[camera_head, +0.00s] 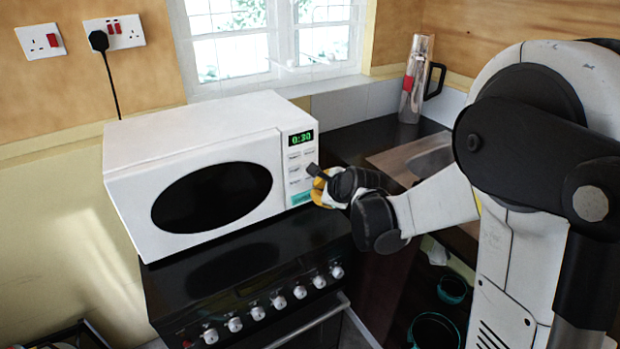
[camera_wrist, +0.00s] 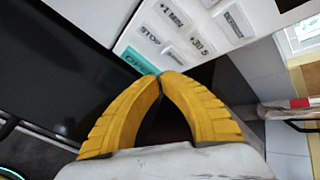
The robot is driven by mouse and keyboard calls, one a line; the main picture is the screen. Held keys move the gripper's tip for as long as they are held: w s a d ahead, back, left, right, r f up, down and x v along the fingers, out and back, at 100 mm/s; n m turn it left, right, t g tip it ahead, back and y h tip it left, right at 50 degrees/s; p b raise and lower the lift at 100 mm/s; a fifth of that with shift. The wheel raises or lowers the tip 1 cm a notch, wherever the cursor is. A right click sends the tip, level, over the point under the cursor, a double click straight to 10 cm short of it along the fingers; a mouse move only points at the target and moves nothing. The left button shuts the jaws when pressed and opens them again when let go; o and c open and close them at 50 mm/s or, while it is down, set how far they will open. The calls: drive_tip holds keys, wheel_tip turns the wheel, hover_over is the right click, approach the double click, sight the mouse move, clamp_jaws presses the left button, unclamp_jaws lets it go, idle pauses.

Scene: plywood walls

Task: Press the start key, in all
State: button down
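The white microwave (camera_head: 190,140) stands on top of the black cooker. Its green display (camera_head: 301,138) reads 0:30. The key panel (camera_head: 298,170) is on the right of its front, with pale keys and a teal key (camera_head: 302,198) at the bottom. In the wrist view the panel (camera_wrist: 185,35) is tilted, with labels like +1 MIN, STOP and +30 S, and the teal key (camera_wrist: 138,60) is partly hidden.
The cooker (camera_head: 250,270) has a row of knobs along its front. A clear jug-like container (camera_head: 415,80) stands on the dark worktop behind my arm. A wooden board (camera_head: 395,160) lies nearer. A plug and cable (camera_head: 99,41) hang on the left wall.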

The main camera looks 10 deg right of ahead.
drive_tip(key=shift+w+a, duration=0.15)
drive_tip(key=shift+w, duration=0.35)
idle(1.2)
drive_tip(key=shift+w+a, duration=0.15)
drive_tip(key=shift+w, duration=0.25)
